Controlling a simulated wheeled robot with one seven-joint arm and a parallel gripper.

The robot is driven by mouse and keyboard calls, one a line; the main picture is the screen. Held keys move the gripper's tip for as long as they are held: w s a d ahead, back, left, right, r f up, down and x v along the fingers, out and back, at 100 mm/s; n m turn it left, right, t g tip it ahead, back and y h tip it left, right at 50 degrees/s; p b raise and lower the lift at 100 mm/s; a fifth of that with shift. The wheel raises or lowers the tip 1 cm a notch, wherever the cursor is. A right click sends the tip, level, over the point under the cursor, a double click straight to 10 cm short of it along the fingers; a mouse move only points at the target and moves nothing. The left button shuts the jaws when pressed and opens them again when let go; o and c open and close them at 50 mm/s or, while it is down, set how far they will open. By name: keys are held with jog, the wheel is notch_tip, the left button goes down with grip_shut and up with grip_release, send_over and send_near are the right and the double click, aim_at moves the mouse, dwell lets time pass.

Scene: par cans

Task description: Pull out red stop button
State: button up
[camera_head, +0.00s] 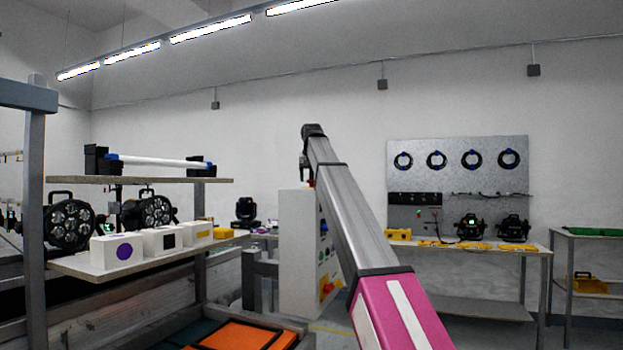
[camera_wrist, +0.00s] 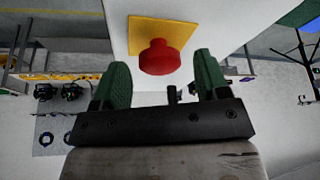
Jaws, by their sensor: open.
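The red stop button (camera_wrist: 160,57) is a round mushroom head on a square yellow plate (camera_wrist: 142,30), fixed to a white surface. In the head view a small red spot (camera_head: 311,184) at the top of the white cabinet (camera_head: 296,255) appears to be this button. My gripper (camera_wrist: 161,64) is open, its two green fingers spread on either side of the button's near edge in the wrist picture. I cannot tell how far the fingertips are from it. In the head view my gripper (camera_head: 306,172) hangs just above the cabinet top, small and partly hidden by my arm.
The cabinet's right face carries several coloured controls. A shelf unit (camera_head: 140,181) with lamps and white boxes (camera_head: 117,250) stands left. A workbench (camera_head: 470,247) with lamps stands behind right, under a pegboard (camera_head: 457,170). An orange-topped case (camera_head: 237,336) lies low in front.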

jog(key=shift+f, duration=0.1)
grip_shut()
jog(key=shift+w+r, duration=0.1)
jog(key=shift+r, duration=0.55)
grip_release()
